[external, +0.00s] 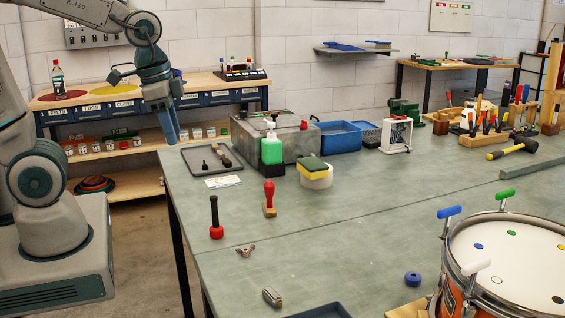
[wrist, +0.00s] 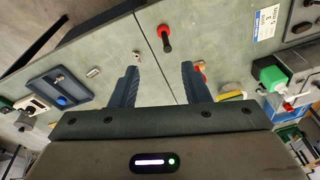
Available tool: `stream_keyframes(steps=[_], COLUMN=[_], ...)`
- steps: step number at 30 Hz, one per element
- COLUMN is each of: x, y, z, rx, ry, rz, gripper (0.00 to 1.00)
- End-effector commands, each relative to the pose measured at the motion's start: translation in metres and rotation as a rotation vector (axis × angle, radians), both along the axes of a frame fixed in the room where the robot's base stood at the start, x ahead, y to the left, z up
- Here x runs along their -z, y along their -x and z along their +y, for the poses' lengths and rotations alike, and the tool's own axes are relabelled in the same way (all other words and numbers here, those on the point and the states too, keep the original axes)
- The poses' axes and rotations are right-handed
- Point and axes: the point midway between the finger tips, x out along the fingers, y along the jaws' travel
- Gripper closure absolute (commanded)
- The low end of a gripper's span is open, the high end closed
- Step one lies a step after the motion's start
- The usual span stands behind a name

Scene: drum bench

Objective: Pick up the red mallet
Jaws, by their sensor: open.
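The red mallet (external: 216,230) has a black handle and a red head. It appears to stand upright on its head near the left edge of the grey-green bench (external: 330,235). In the wrist view the mallet (wrist: 163,30) lies beyond the fingertips, near the middle at the top. My gripper (external: 170,135) is at the bench's back left corner in the external view, above and well apart from the mallet. Its two fingers (wrist: 159,70) are spread with nothing between them in the wrist view.
A red-handled tool with a wooden foot (external: 269,200) stands right of the mallet. A wing nut (external: 246,250) and a metal cylinder (external: 272,297) lie in front. A tray (external: 211,160), green bottle (external: 271,148) and sponge (external: 314,168) are behind. A drum (external: 512,262) stands at right.

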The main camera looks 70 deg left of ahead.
Motion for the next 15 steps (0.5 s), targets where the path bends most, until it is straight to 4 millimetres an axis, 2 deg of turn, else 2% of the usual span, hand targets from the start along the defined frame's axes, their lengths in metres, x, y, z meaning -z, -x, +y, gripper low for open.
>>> stream_keyframes(steps=[1, 7, 12, 15], x=[0.014, 0.046, 0.066, 0.071], y=[-0.014, -0.056, -0.078, -0.083], z=[0.0, 0.001, 0.001, 0.001], rx=[0.058, 0.295, 0.425, 0.461], ry=[-0.012, -0.036, -0.035, -0.033], rz=[0.035, 0.136, 0.185, 0.198], gripper=[0.58, 0.58, 0.58, 0.58])
